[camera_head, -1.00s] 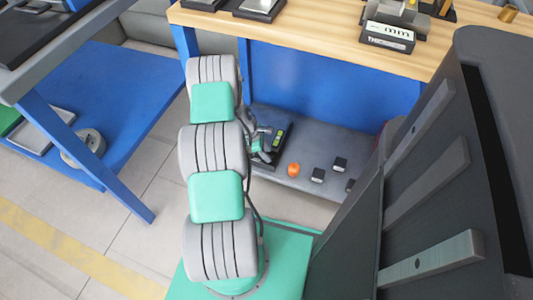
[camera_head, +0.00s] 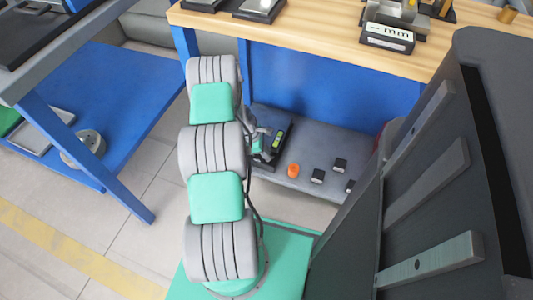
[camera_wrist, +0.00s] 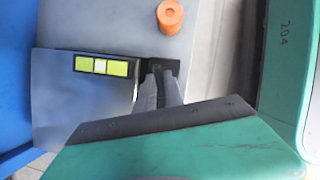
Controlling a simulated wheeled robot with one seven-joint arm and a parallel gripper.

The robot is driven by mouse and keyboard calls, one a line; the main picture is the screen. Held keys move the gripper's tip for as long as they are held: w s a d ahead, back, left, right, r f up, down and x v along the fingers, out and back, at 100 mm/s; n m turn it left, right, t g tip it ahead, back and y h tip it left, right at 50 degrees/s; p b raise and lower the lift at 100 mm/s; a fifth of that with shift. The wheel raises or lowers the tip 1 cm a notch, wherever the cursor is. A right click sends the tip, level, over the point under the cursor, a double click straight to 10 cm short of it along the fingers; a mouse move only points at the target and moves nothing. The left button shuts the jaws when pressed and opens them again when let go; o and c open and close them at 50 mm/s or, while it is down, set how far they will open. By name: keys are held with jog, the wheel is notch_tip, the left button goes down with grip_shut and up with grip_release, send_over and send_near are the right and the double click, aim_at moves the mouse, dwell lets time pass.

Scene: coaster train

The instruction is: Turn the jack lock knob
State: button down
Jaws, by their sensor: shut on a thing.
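My gripper (camera_wrist: 158,88) reaches down over a grey low shelf in the wrist view. Its two grey fingers are shut on a dark part at the right end of a black bar (camera_wrist: 120,66) with a yellow-green level vial. I cannot tell the shape of the held part, or whether it is the jack lock knob, because the fingers hide it. In the head view, the bar (camera_head: 277,142) shows beside my arm, and my gripper is partly hidden. An orange cylinder (camera_wrist: 170,16) with a hole in its top stands apart from my fingers; it also shows in the head view (camera_head: 293,170).
Small black blocks (camera_head: 318,176) lie on the grey shelf (camera_head: 300,125) right of the orange cylinder. A wooden worktop (camera_head: 300,40) with devices overhangs the shelf. A blue table (camera_head: 125,90) stands at left, and a dark panel (camera_head: 440,170) rises at right.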

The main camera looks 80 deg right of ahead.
jog(key=m+y+b, duration=0.1)
jog(key=m, duration=0.1)
jog(key=m+b, duration=0.1)
jog(key=m, duration=0.1)
jog(key=shift+d+f+y+b, duration=0.1)
jog(key=shift+f+y+b, duration=0.1)
jog(key=shift+y+b, duration=0.2)
jog(key=m+y+b, duration=0.1)
jog(key=m, duration=0.2)
jog(key=m+y+b, duration=0.1)
jog(key=m+b, duration=0.1)
jog(key=m, duration=0.1)
jog(key=shift+d+m+t, duration=0.15)
jog(key=shift+m+t, duration=0.15)
jog(key=shift+t, duration=0.1)
jog(key=m+t+b, duration=0.1)
jog(key=m, duration=0.1)
jog(key=m+y+b, duration=0.1)
jog(key=m, duration=0.2)
jog(key=shift+s+t+y, duration=0.2)
jog(key=shift+t+y, duration=0.1)
jog(key=shift+t, duration=0.1)
jog(key=m+t, duration=0.1)
jog(key=m, duration=0.1)
jog(key=m+b, duration=0.1)
jog(key=m, duration=0.2)
jog(key=shift+r+t, duration=0.15)
jog(key=shift+t, duration=0.25)
jog(key=shift+d, duration=0.1)
